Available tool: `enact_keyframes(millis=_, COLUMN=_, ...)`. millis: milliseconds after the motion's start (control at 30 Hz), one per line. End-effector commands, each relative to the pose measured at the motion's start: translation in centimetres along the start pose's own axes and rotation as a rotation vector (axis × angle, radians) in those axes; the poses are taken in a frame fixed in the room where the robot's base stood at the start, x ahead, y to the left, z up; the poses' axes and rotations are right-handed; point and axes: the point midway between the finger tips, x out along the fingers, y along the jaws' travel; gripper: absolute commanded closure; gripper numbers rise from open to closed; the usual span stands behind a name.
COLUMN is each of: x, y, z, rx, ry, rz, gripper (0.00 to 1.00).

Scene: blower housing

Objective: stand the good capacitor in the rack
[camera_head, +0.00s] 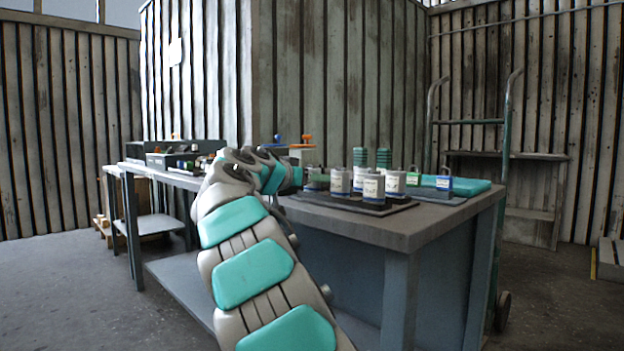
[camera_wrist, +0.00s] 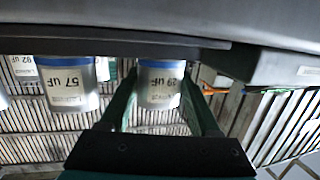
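Several silver capacitor cans with white labels and blue bands stand on a dark board (camera_head: 386,210) on the near bench, such as one at the front (camera_head: 373,188). My gripper (camera_head: 313,178) reaches in low from the left beside them. In the wrist view, a can marked 29 uF (camera_wrist: 160,88) is between my two fingers (camera_wrist: 162,100), with one finger close along each side. I cannot tell whether the fingers press on it. A can marked 57 uF (camera_wrist: 70,85) stands to its left, and one marked 92 uF (camera_wrist: 23,68) shows further left. I cannot identify the rack for certain.
A dark blue-grey holder with a labelled unit (camera_head: 445,186) and a teal pad (camera_head: 470,185) lie at the bench's right. Green ribbed posts (camera_head: 384,158) rise behind the cans. Another bench with dark boxes (camera_head: 165,160) is at left. A hand truck (camera_head: 507,130) stands behind.

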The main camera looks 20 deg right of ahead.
Motion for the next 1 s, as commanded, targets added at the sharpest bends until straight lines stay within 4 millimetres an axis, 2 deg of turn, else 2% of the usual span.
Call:
enact_keyframes(millis=33, x=0.0, y=0.0, z=-0.1, rx=0.0, ry=0.0, rz=0.0, gripper=0.3)
enact_keyframes(millis=267, x=0.0, y=0.0, z=-0.1, rx=0.0, ry=0.0, rz=0.0, gripper=0.05)
enact_keyframes(millis=533, x=-0.1, y=0.0, z=0.0, rx=0.0, ry=0.0, rz=0.0, gripper=0.05)
enact_keyframes(millis=667, x=-0.7, y=0.0, z=-0.1, rx=0.0, ry=0.001, rz=-0.001, gripper=0.05)
enact_keyframes(millis=1000, x=-5.7, y=0.0, z=-0.1, rx=0.001, ry=0.004, rz=-0.002, gripper=0.05)
